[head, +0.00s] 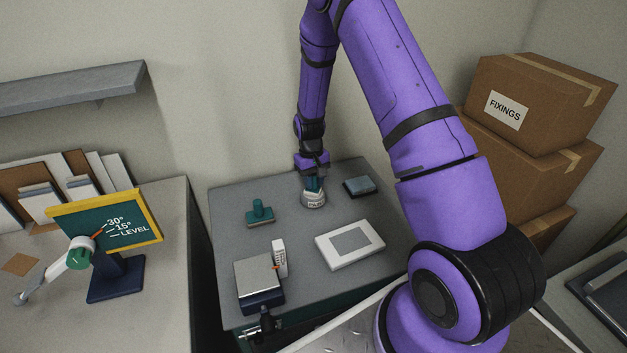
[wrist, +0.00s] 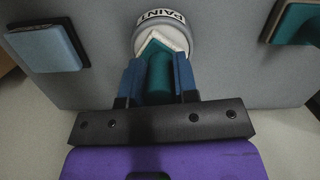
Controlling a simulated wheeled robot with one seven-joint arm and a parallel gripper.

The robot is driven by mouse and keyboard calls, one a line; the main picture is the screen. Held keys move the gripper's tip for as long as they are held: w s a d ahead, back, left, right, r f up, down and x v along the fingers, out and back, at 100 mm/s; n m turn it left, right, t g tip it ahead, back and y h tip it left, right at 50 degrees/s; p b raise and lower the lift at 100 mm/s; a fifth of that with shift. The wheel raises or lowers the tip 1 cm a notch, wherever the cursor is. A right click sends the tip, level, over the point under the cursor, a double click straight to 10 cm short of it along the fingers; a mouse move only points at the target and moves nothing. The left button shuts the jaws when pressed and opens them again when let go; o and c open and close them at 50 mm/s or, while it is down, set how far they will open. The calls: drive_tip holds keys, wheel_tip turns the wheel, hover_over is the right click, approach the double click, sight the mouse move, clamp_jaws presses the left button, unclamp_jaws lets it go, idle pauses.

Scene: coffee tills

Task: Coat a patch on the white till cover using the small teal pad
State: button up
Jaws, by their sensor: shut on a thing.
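My gripper (head: 314,180) is shut on the small teal pad, by its teal round handle (wrist: 160,76). The fingers (wrist: 159,84) stand on both sides of the handle. The pad's pale-edged head is at the mouth of the round pot marked PAINT (head: 314,200); the pot also shows in the wrist view (wrist: 161,17). I cannot tell how deep the pad sits in the pot. The white till cover (head: 330,257) lies flat to the front right of the pot, with a grey rectangular patch (head: 350,241) in its middle. A second teal pad (head: 260,211) stands left of the pot.
A light-blue block on a dark base (head: 360,187) lies right of the pot. A scale-like box (head: 260,278) and a small white upright item (head: 280,257) stand at the front left. Cardboard boxes (head: 540,100) are stacked at the right. A wall stands behind the table.

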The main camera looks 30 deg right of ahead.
drive_tip(key=shift+r, duration=3.45)
drive_tip(key=a+f, duration=0.4)
drive_tip(key=a, duration=0.4)
drive_tip(key=d+r, duration=0.1)
drive_tip(key=d, duration=0.1)
drive_tip(key=d+r, duration=0.1)
drive_tip(key=d, duration=0.2)
drive_tip(key=d+r, duration=0.2)
drive_tip(key=shift+d, duration=0.4)
drive_tip(key=shift+d+f, duration=0.1)
drive_tip(key=shift+f, duration=2.85)
drive_tip(key=shift+f, duration=0.6)
drive_tip(key=shift+r, duration=0.1)
drive_tip(key=shift+r, duration=3.45)
